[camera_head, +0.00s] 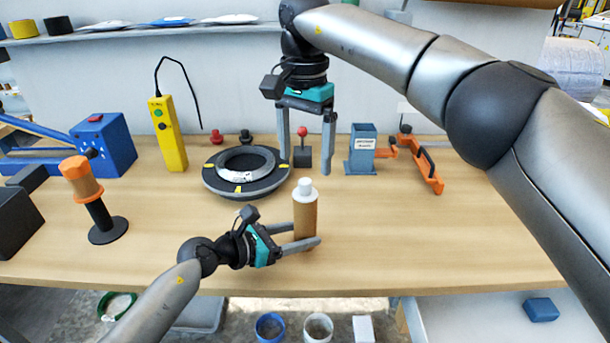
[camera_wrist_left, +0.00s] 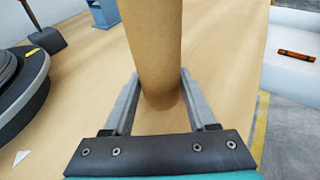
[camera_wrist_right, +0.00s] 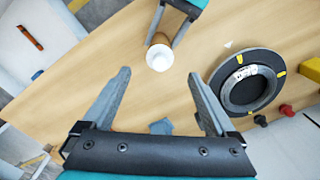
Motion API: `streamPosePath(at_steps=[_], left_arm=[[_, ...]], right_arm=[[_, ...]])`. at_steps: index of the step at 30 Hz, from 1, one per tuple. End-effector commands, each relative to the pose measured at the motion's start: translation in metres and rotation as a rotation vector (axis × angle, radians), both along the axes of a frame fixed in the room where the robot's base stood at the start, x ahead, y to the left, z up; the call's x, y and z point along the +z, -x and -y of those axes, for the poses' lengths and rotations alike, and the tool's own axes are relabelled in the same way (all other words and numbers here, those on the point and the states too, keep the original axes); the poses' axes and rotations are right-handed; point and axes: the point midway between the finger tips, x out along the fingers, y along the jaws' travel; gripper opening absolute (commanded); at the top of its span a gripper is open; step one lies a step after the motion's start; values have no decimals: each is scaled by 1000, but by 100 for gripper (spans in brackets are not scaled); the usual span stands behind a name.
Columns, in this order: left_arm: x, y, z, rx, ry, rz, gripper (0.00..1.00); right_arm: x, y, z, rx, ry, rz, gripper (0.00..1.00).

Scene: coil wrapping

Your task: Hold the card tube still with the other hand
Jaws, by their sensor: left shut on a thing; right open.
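The brown card tube (camera_head: 305,218) stands upright near the front of the table, with a white piece (camera_head: 305,187) on its top. My left gripper (camera_head: 305,243) is shut on the lower part of the tube; the left wrist view shows the tube (camera_wrist_left: 155,50) between the two fingers. My right gripper (camera_head: 306,170) is open and empty, pointing down above the back of the table, behind the tube. In the right wrist view the white top (camera_wrist_right: 159,57) shows beyond its open fingers (camera_wrist_right: 160,95).
A black turntable with a metal ring (camera_head: 210,187) lies left of the tube. A yellow control box (camera_head: 168,135), a blue machine (camera_head: 107,145), an orange-topped stand (camera_head: 100,215), a blue-grey holder (camera_head: 362,150) and an orange tool (camera_head: 425,172) stand around. The table's right front is clear.

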Motion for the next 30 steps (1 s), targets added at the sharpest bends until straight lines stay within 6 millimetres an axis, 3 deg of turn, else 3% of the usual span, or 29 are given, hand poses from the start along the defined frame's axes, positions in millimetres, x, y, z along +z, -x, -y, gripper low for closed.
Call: streamPosePath(at_steps=[3,9,23,24,30], left_arm=[[0,0,0,0,-1,-1,26],[0,0,0,0,0,0,26],[0,0,0,0,0,0,26],[0,0,0,0,0,0,61],[0,0,0,0,0,0,83]], right_arm=[[24,0,-1,0,-1,2,92],[44,0,0,0,0,0,92],[47,0,0,1,-1,-1,92],[47,0,0,1,-1,-1,92],[47,0,0,0,-1,-1,92]])
